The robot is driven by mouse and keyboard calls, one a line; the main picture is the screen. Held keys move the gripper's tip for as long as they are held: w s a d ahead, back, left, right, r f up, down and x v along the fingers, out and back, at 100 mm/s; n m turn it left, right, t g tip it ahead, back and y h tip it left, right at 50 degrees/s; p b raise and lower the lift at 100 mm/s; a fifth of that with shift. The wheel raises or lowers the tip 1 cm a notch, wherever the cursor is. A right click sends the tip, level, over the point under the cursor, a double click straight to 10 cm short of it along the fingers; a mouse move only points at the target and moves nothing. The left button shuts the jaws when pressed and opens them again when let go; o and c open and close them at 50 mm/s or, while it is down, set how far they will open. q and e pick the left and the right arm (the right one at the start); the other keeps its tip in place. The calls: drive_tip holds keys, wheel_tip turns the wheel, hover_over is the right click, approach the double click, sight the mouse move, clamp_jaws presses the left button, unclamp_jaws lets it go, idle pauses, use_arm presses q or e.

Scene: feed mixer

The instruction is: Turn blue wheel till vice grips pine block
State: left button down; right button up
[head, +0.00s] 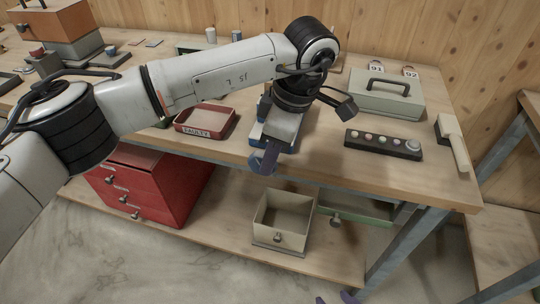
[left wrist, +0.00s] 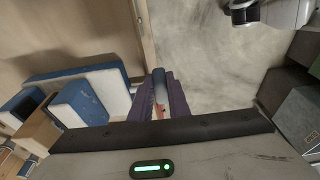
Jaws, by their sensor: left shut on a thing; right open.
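The vice (left wrist: 82,104), with blue and white parts, shows at the left in the left wrist view; in the head view my left arm mostly hides it at the table's front edge. The pine block (left wrist: 38,128) sits between its blue jaws; whether both jaws touch it I cannot tell. My left gripper (head: 266,160) is at the front of the vice, its purple fingers shut on the blue wheel (left wrist: 159,77), which shows edge-on between them. A small red mark shows near the wheel. My right gripper (head: 337,299) is open and empty at the bottom edge, only its fingertips in view.
A red tray (head: 207,121) marked FAULTY lies left of the vice. A button panel (head: 383,145), a grey-green case (head: 387,98) and a brush (head: 452,143) are to the right. A red drawer cabinet (head: 150,185) and an open bin (head: 283,220) stand on the lower shelf.

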use_arm(q)
drive_tip(key=c, duration=1.7)
unclamp_jaws()
drive_tip(key=v, duration=1)
drive_tip(key=shift+d+r, duration=0.1)
drive_tip(key=shift+r, duration=0.05)
